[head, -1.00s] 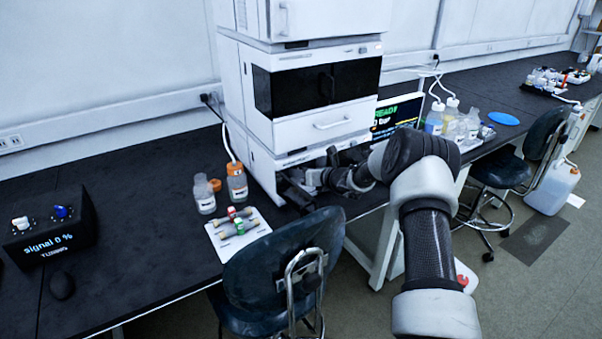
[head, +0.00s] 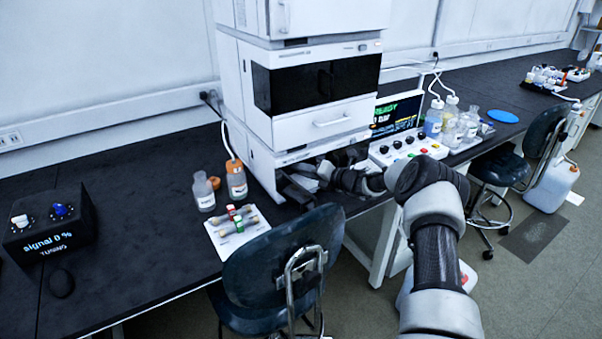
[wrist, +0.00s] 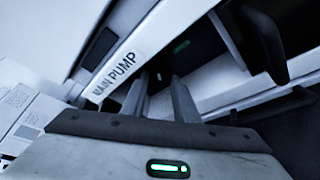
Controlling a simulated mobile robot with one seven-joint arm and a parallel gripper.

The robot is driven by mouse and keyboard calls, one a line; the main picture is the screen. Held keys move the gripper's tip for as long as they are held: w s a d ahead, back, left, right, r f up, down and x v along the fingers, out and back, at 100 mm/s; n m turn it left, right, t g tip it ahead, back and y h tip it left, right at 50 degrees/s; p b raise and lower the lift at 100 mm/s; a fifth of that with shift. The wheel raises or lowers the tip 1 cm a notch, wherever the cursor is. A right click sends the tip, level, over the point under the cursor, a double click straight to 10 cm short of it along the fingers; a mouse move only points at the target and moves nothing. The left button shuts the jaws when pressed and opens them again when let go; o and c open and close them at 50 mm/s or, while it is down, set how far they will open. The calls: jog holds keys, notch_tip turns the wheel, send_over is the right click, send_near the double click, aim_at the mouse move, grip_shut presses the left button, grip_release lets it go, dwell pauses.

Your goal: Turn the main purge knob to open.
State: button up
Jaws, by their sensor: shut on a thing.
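The main pump (head: 292,157) is the low white module at the bottom of the instrument stack. Its "MAIN PUMP" label (wrist: 119,72) shows on the white front edge in the wrist view, above a dark recess. My gripper (wrist: 158,84) reaches into this recess below the label. Its two fingers are a little apart, with something dark between their tips. This fits the main purge knob, but its face and pointer are hidden, so I cannot tell its turn. In the head view my wrist and forearm cover the spot.
A white panel with coloured knobs (head: 408,147) stands right of the pump, by a lit screen (head: 397,113). Bottles (head: 236,180) and a white mat (head: 216,233) lie left of it. A dark chair (head: 280,255) stands in front. The bench's left middle is clear.

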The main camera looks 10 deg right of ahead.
jog(key=m+y+b, duration=0.1)
jog(key=m+b, duration=0.1)
jog(key=m+y+b, duration=0.1)
jog(key=m+b, duration=0.1)
jog(key=shift+d+f+m+t, duration=0.1)
jog(key=shift+f+m+t, duration=0.2)
jog(key=shift+f, duration=0.1)
jog(key=m+t+y+b, duration=0.1)
jog(key=m+b, duration=0.2)
jog(key=m, duration=0.1)
jog(key=shift+r+m+t, duration=0.1)
jog(key=shift+m+t, duration=0.2)
jog(key=shift+m, duration=0.1)
jog(key=o, duration=1.1)
jog(key=shift+c, duration=0.2)
jog(key=shift+s, duration=0.1)
